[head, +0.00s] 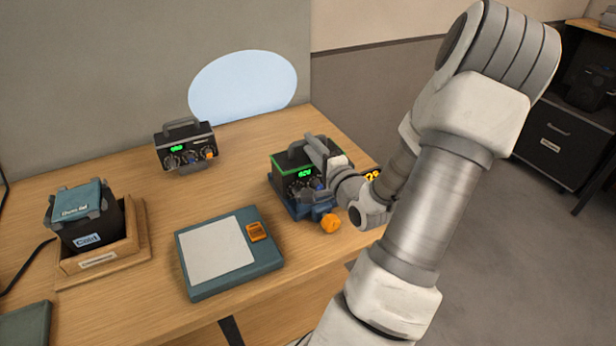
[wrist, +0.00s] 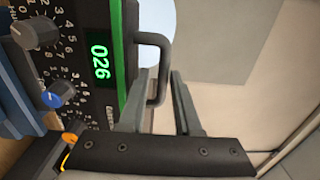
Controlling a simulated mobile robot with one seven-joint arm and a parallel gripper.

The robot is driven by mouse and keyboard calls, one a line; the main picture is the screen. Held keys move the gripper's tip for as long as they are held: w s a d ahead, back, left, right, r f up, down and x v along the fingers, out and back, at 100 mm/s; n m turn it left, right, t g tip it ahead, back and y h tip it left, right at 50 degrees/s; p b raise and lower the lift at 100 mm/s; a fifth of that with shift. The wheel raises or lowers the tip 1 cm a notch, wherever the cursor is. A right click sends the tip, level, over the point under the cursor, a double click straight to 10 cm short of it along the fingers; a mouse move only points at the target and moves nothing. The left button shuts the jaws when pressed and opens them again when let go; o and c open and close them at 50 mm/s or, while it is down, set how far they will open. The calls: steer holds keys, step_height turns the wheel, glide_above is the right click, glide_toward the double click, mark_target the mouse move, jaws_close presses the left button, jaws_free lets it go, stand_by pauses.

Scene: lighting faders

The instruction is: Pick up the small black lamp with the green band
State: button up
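The small black lamp with the green band (head: 293,179) sits upright on a blue base near the table's right side, with a green display and dials on its front. In the wrist view its front (wrist: 92,90) fills the left side, with the green band (wrist: 117,50) beside a display reading 026. Its dark handle (wrist: 161,62) loops out from the top. My gripper (head: 318,152) is at the handle; in the wrist view its two fingers (wrist: 164,100) are apart, one on each side of the handle bar, with a gap showing at the right finger. My wrist hides the lamp's right part.
A similar lamp with a grey band (head: 185,150) stands farther back. A teal pad (head: 268,272) with an orange tag lies in front, and a wooden tray (head: 135,240) holding a black container is at left. An orange knob (head: 331,223) is by the blue base (head: 300,209).

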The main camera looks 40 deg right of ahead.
steer(key=x, duration=0.5)
steer(key=shift+w+d+r, duration=0.15)
jaws_close()
stand_by(1.2)
steer(key=shift+r, duration=0.15)
